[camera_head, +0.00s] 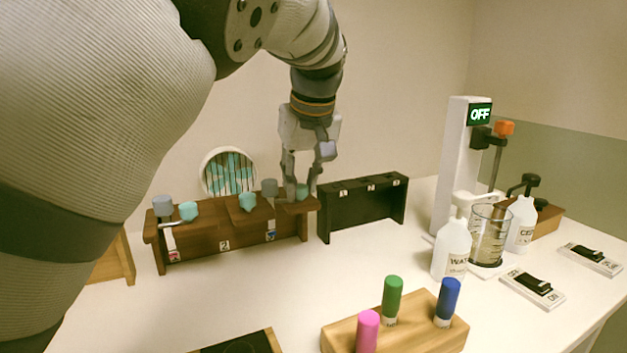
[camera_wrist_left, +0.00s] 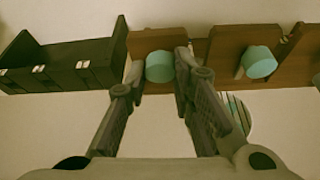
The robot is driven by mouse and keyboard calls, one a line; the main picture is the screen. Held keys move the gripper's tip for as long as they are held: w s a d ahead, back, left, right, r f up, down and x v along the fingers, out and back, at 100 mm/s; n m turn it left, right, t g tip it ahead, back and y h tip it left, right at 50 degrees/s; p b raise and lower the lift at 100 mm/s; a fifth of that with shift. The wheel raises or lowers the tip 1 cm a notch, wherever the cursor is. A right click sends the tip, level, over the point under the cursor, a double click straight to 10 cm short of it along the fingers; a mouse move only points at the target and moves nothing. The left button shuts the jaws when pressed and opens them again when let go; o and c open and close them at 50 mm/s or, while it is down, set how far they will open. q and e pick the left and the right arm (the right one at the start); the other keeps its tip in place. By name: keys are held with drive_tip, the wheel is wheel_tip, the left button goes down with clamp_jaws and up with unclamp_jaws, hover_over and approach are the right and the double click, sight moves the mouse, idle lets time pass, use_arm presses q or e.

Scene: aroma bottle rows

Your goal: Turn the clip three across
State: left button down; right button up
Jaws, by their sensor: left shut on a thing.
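A brown wooden rack (camera_head: 200,241) stands at the back of the counter, with number labels along its front; 2 (camera_head: 224,245) and 3 (camera_head: 270,236) are readable. Teal knobs show at its left (camera_head: 188,211), middle (camera_head: 248,202) and right end (camera_head: 303,191). My left gripper (camera_head: 300,193) points down at the right end, its fingers either side of the right teal knob. In the left wrist view this knob (camera_wrist_left: 159,66) sits between the fingertips, on a brown block. The middle knob (camera_wrist_left: 258,62) is on a tilted brown piece. I cannot clearly make out which part is the clip. My right gripper is not in view.
A grey cap (camera_head: 269,187) stands close left of my fingers; another (camera_head: 163,205) is at the rack's left end. A black rack (camera_head: 365,212) stands close on the right. Bottles, a beaker (camera_head: 490,240) and a marker block (camera_head: 415,332) are further right and nearer.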

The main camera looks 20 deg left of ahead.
use_arm(q)
drive_tip(key=shift+w+n+g+y+b, duration=0.1)
drive_tip(key=shift+n+g+y+b, duration=0.35)
drive_tip(key=shift+n, duration=1.35)
drive_tip(key=c, duration=1.4)
unclamp_jaws()
drive_tip(key=shift+d, duration=0.1)
drive_tip(key=v, duration=1.2)
drive_tip(key=shift+w, duration=0.1)
